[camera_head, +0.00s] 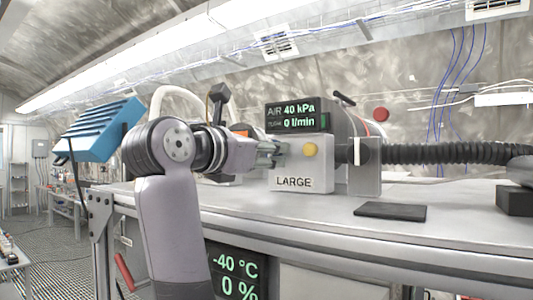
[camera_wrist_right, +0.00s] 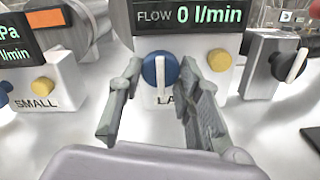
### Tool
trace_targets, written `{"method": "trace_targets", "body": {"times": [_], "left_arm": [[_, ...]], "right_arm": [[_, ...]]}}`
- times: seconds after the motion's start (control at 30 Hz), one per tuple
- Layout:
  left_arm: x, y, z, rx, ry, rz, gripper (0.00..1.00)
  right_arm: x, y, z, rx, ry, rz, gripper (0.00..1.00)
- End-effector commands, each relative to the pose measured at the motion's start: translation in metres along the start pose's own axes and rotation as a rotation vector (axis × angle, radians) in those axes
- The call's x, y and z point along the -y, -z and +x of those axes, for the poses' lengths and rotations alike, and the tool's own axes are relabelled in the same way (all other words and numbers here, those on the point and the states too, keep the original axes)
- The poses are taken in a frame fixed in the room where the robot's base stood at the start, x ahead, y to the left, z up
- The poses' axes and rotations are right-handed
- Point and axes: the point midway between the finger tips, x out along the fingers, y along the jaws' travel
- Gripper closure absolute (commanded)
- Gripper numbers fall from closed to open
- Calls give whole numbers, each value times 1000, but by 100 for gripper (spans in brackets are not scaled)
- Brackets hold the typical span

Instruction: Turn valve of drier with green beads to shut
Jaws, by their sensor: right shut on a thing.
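No drier with green beads can be made out in either view. My right gripper (camera_head: 270,152) reaches the left side of a white unit labelled LARGE (camera_head: 292,184). In the right wrist view, my right gripper (camera_wrist_right: 161,68) has one finger on each side of a round blue knob (camera_wrist_right: 150,68) with a white lever pointing down, and is shut on it. The knob is on the front of the LARGE unit, below a display reading FLOW 0 l/min (camera_wrist_right: 190,15). In the head view, the knob is hidden. My left gripper is not in view.
A yellow button (camera_head: 310,150) is on the LARGE unit. A SMALL unit (camera_wrist_right: 40,85) stands left in the wrist view; another white lever (camera_wrist_right: 297,65) is at right. A black corrugated hose (camera_head: 450,153) runs right. A dark pad (camera_head: 390,211) lies on the bench (camera_head: 460,215).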

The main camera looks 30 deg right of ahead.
Motion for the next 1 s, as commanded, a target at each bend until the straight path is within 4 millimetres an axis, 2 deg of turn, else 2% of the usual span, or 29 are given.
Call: {"method": "trace_targets", "body": {"times": [0.13,0.17,0.43,0.77,0.87,1.0], "left_arm": [[0,0,0,0,0,0,60],[0,0,0,0,0,1,60],[0,0,0,1,0,1,60],[5,-4,0,5,6,2,60],[4,-3,0,4,5,1,60],[3,-2,0,3,3,1,60]], "right_arm": [[0,0,0,-1,0,1,96],[0,0,0,-1,0,1,66],[0,0,0,-1,0,0,48],[0,0,-2,-1,-1,-1,48],[-1,0,-11,-1,-3,-1,48],[-1,0,-36,-2,-6,-1,48]]}}
